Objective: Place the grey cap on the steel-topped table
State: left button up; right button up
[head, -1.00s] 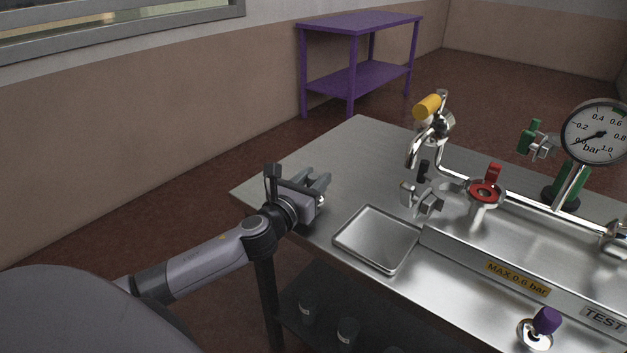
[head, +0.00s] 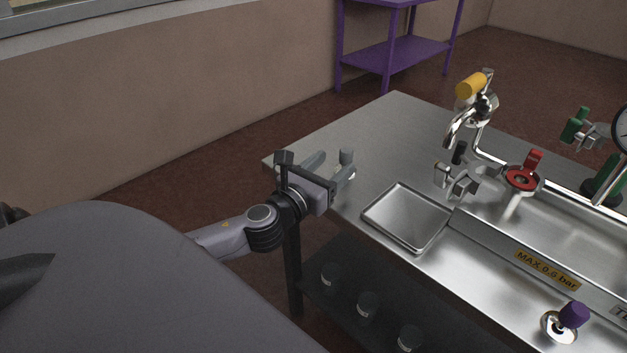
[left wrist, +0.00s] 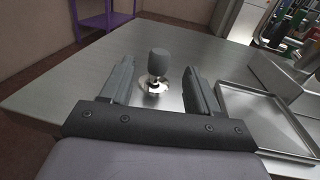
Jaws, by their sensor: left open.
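The grey cap (head: 346,156) is a small grey knob above a shiny metal base. It stands upright on the steel-topped table (head: 385,125), near the table's left edge. In the left wrist view the cap (left wrist: 158,64) shows whole, with a bright round base under it. My left gripper (head: 334,165) is at the left edge of the table, low over the top. Its two fingers are open, and in the left wrist view the cap appears in the gap toward the fingertips, with space on both sides. My right gripper is in neither view.
A shallow metal tray (head: 372,215) lies right of the gripper. Pipework with a red valve (head: 522,178), a yellow handle (head: 471,85) and a purple knob (head: 574,315) stands farther right. Dark jars (head: 367,305) are on the lower shelf. A purple table (head: 395,55) stands behind.

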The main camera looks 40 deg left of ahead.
pick_arm(q)
jog(key=shift+s+d, duration=0.15)
jog(key=shift+s, duration=1.3)
jog(key=shift+s+d, duration=0.1)
jog(key=shift+s, duration=1.35)
